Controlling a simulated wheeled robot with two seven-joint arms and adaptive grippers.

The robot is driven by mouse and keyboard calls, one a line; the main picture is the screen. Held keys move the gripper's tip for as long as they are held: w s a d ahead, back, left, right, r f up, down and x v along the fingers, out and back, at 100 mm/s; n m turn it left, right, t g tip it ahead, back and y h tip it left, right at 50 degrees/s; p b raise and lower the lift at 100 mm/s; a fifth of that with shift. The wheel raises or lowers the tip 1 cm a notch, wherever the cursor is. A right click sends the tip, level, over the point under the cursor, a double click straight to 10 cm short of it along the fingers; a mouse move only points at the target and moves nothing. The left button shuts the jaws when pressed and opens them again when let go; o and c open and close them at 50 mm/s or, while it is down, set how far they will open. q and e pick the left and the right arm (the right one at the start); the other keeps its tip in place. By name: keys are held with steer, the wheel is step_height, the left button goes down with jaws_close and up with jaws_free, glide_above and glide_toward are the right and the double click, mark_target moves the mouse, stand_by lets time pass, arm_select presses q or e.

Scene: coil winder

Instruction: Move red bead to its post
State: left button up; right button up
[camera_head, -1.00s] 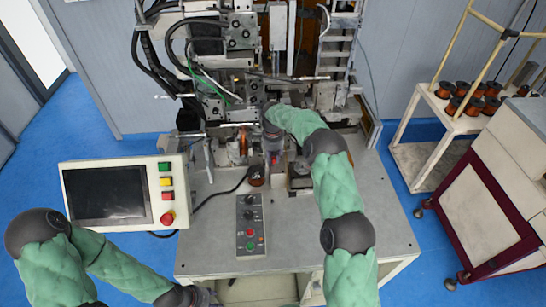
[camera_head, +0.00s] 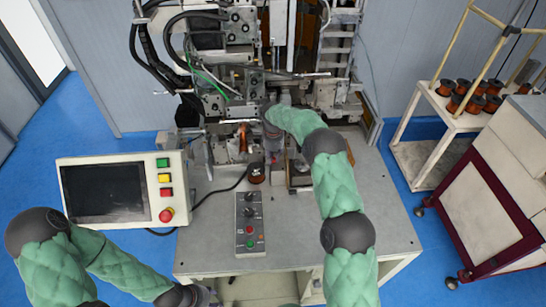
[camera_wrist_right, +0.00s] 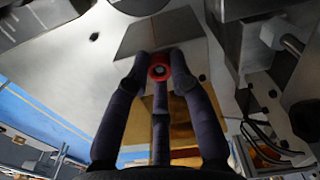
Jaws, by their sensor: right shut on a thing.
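The red bead (camera_wrist_right: 158,67), a small red ring with a pale centre, sits at the fingertips of my right gripper (camera_wrist_right: 160,72) in the right wrist view. The dark fingers are closed around it and hold it in front of a grey metal plate. In the head view my right gripper (camera_head: 276,140) is at the machine's front, small and partly hidden by my own arm. I cannot pick out the bead's post with certainty. My left gripper (camera_head: 203,296) is at the bottom edge of the head view, mostly cut off, and its fingers cannot be read.
The winding machine (camera_head: 225,75) rises at the back. A rack with several copper spools (camera_head: 463,103) stands at right. The table's front right is clear.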

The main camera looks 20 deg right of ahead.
steer(key=shift+f, duration=0.2)
steer(key=o, duration=0.8)
steer(key=shift+r, duration=0.15)
step_height(320, 180, up, 12)
steer(key=shift+f, duration=0.1)
